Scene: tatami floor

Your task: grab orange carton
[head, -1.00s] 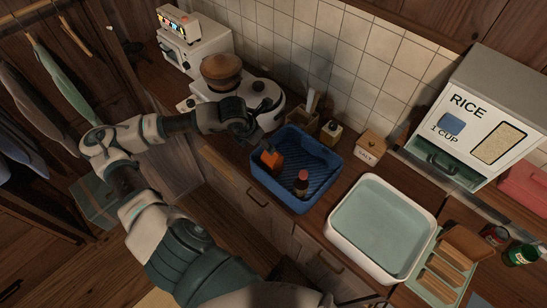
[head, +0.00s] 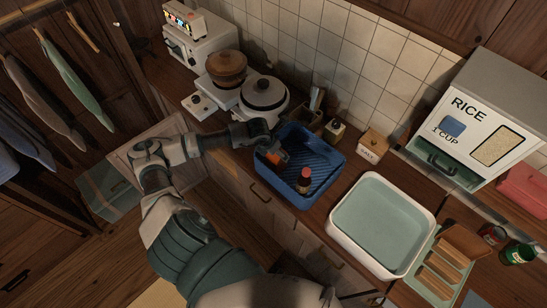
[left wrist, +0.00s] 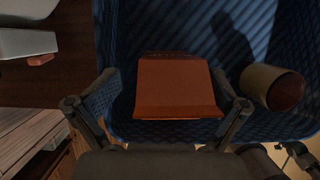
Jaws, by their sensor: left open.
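The orange carton (head: 274,157) stands in the blue basket (head: 322,180) on the counter, partly hidden by my left gripper in the head view. In the left wrist view the carton (left wrist: 177,87) is between the two fingers of my left gripper (left wrist: 155,108), which are open on either side of it. In the head view my left gripper (head: 272,148) is over the basket's left side.
A white basin (head: 381,222) is right of the basket. A salt box (head: 373,144) and small containers line the tiled wall.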

